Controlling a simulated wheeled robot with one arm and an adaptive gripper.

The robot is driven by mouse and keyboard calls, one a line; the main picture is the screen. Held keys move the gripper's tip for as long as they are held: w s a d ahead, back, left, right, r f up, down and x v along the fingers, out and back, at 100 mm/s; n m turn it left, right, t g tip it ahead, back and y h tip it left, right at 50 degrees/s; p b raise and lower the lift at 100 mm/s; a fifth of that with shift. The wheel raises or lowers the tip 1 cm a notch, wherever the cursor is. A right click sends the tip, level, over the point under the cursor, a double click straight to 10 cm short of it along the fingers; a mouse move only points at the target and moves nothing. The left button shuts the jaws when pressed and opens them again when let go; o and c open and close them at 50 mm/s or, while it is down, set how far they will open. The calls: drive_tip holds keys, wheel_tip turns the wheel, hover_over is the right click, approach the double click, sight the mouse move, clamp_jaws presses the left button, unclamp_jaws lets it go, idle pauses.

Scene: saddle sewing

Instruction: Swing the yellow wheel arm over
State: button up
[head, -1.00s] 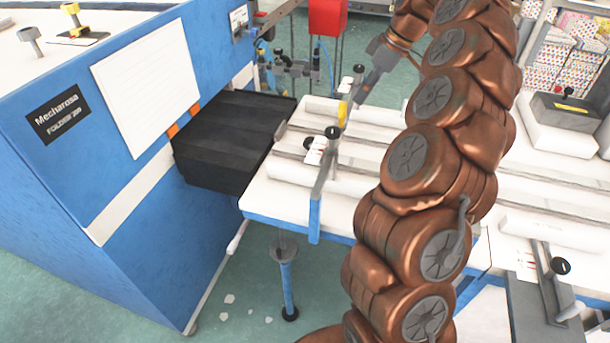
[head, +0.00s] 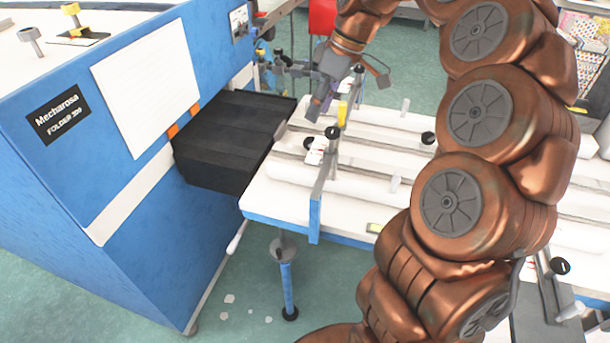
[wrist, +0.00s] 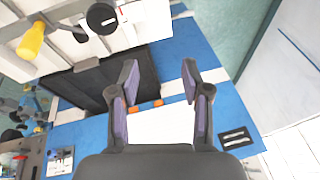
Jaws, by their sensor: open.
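A small yellow piece (head: 342,114), which I take to be the yellow wheel arm, stands on the grey crossbar (head: 322,180) over the white table, near a black knob. It shows at the upper left in the wrist view (wrist: 33,40). My gripper (head: 347,92) is open and empty above the far part of the crossbar, close to the yellow piece in the picture; I cannot tell whether it touches it. In the wrist view the spread fingers (wrist: 159,74) have the yellow piece well to their left, outside the jaws.
A blue folder machine (head: 130,230) with a black tray (head: 225,145) stands left of the white table (head: 275,205). Black knobs and rails lie along the table. A red box (head: 322,18) is behind. My arm covers much of the right side.

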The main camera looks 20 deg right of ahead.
drive_tip(key=s+a+f+m+h, duration=0.1)
drive_tip(key=s+a+f, duration=0.1)
drive_tip(key=s+a, duration=0.2)
drive_tip(key=s+a+f+m+g, duration=0.1)
drive_tip(key=s+a, duration=0.4)
drive_tip(key=s, duration=0.5)
drive_tip(key=shift+f+m+h, duration=0.3)
drive_tip(key=shift+f+h, duration=0.1)
drive_tip(key=shift+f, duration=0.1)
drive_tip(key=shift+a, duration=0.1)
drive_tip(key=s+f+m+g+h, duration=0.1)
drive_tip(key=s+f, duration=0.3)
drive_tip(key=s, duration=0.4)
drive_tip(key=s+f+m+h, duration=0.1)
drive_tip(key=s+f+m, duration=0.3)
drive_tip(key=s, duration=0.4)
drive_tip(key=shift+s+d+f+g, duration=0.3)
drive_tip(key=shift+f+g, duration=0.1)
drive_tip(key=shift+f, duration=0.1)
idle(0.7)
